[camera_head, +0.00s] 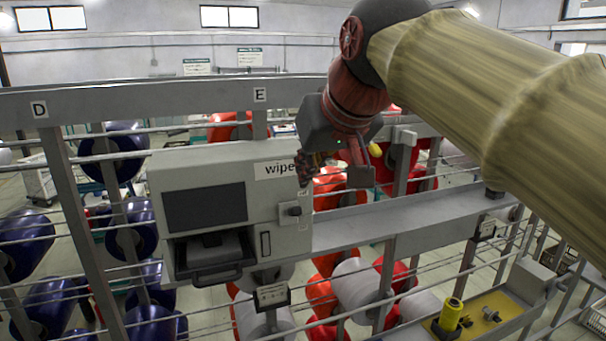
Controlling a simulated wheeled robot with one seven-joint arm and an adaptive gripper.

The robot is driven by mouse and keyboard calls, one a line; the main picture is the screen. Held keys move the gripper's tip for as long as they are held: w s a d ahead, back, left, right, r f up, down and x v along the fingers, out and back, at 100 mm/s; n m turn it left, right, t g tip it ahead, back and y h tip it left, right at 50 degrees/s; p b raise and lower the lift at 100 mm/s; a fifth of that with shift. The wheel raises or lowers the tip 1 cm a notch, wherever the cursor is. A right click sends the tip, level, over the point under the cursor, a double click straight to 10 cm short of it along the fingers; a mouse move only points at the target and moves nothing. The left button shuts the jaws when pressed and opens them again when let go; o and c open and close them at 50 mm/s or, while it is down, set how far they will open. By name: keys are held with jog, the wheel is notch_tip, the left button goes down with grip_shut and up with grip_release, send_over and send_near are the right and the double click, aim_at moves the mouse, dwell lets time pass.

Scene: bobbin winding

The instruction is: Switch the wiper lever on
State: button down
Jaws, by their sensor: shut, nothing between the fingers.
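The wiper box (163,190) is a light grey cabinet on the rack, with a partly hidden "wiper" label at its upper right. The wiper lever (291,210) is a small grey handle on a plate at the box's right side, below the label. Small markings sit above and below it, too small to read, and I cannot tell its position for sure. My gripper (304,179) is shut and empty, its fingertips just above the lever in the picture and overlapping the label's right end. I cannot tell whether they touch the box.
The box has a dark screen (205,208) and an open drawer-like bay with a black handle (217,277). Thin horizontal rails run across the rack, with blue and red bobbins behind. A yellow tray (480,318) with a yellow cylinder (450,314) is at lower right.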

aim_at(293, 211)
jog(key=p+x, duration=0.1)
jog(key=x, duration=0.7)
jog(key=shift+w+f, duration=0.15)
jog(key=shift+w, duration=0.1)
jog(key=shift+f, duration=0.1)
jog(key=shift+s+f+b, duration=0.1)
jog(key=shift+s+b, duration=0.05)
jog(key=shift+b, duration=0.5)
jog(key=shift+s+t+b, duration=0.1)
jog(key=shift+t+b, duration=0.2)
